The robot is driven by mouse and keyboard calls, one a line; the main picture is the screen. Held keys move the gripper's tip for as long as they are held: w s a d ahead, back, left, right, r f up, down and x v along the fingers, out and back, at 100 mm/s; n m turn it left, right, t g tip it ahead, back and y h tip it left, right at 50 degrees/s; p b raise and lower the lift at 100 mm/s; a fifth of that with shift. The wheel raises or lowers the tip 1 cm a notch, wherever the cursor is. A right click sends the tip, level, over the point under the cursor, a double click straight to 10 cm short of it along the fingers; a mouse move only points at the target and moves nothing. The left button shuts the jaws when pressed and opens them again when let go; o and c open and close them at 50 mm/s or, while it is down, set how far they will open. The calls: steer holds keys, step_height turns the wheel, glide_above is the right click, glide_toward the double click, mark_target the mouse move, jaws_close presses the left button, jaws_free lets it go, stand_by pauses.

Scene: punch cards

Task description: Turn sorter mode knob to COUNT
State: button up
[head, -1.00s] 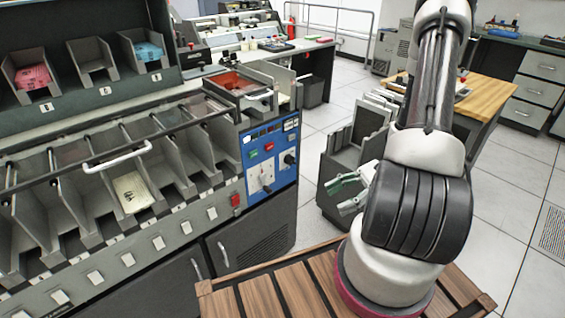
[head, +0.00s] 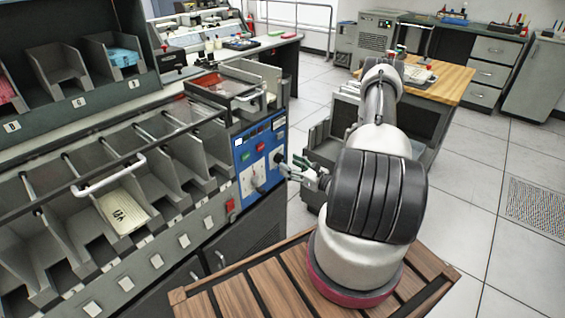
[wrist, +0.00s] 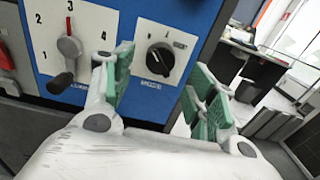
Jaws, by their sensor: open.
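The blue control panel (head: 243,154) is on the right end of the sorter. Its black round mode knob (wrist: 159,58) sits on a white plate with a pale pointer line; the markings are too small to read. In the head view the knob (head: 279,158) is at the panel's right, just beyond my fingertips. My gripper (head: 290,167) is open and empty in front of the panel. In the wrist view my gripper's green-padded fingers (wrist: 163,75) stand apart, with the knob seen between them. I cannot tell whether they touch it.
A red button (head: 230,206) is on the sorter front. Card pockets (head: 125,210) line the sorter to the left. Open floor (head: 450,200) lies to the right.

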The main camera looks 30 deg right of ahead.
mark_target(284, 161)
steer(key=x, duration=0.4)
steer(key=c, duration=1)
